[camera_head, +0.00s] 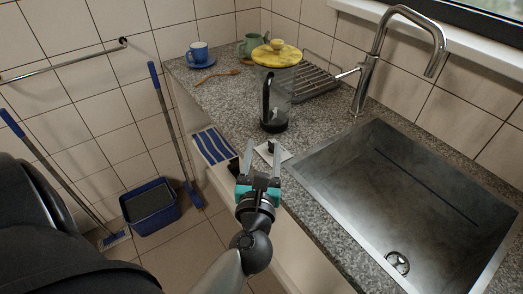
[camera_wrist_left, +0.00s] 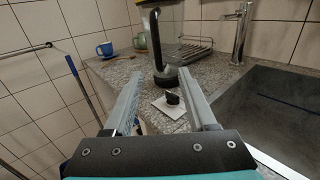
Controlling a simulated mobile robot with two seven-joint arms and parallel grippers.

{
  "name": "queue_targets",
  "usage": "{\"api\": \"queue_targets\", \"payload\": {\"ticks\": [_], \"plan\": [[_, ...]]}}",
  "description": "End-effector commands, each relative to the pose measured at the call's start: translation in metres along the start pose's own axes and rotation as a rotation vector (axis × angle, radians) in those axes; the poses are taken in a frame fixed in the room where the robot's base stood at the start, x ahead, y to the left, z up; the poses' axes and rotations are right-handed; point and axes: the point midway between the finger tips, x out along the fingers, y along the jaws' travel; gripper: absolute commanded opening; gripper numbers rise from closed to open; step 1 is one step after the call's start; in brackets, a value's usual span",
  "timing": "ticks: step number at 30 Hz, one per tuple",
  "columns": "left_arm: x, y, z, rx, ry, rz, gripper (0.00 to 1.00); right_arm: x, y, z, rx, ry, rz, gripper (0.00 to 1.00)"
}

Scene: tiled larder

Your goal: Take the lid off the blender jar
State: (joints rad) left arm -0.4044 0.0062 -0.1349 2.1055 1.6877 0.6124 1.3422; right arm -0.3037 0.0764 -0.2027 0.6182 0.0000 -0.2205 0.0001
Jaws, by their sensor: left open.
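The blender jar (camera_head: 276,108) is clear with a dark handle and dark base. It stands upright on the granite counter, left of the sink. A round yellow lid (camera_head: 285,58) with a knob on top sits on the jar. My left gripper (camera_head: 263,150) is open and empty, at the counter's front edge. It is apart from the jar, nearer to me and lower than the lid. My right gripper is not in view.
A white plate with a black knob (camera_wrist_left: 171,105) is just beyond my left fingers. A tall faucet (camera_head: 372,60) and sink (camera_head: 410,190) lie right; a wire rack (camera_head: 318,75) is behind. A blue mug (camera_head: 198,52), green mug (camera_head: 249,43) and wooden spoon (camera_head: 215,77) stand back left.

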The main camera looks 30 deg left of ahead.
Motion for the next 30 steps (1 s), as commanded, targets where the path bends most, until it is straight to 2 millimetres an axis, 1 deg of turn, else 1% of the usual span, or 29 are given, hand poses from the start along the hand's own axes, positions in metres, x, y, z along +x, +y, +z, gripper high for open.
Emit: {"api": "queue_targets", "payload": {"ticks": [5, 8, 14, 24, 30], "plan": [[0.008, 0.004, -0.004, -0.03, 0.017, 0.022, 0.57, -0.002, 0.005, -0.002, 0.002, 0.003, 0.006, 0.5], [0.019, 0.004, -0.003, -0.027, 0.014, 0.021, 0.57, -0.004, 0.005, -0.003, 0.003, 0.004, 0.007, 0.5], [0.054, 0.005, -0.003, -0.026, 0.013, 0.02, 0.57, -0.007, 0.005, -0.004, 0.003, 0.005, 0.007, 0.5], [0.113, 0.006, -0.005, -0.024, 0.013, 0.02, 0.57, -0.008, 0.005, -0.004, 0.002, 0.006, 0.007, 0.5], [0.14, 0.006, -0.006, -0.023, 0.014, 0.019, 0.57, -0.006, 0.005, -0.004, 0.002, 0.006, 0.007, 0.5]]}}
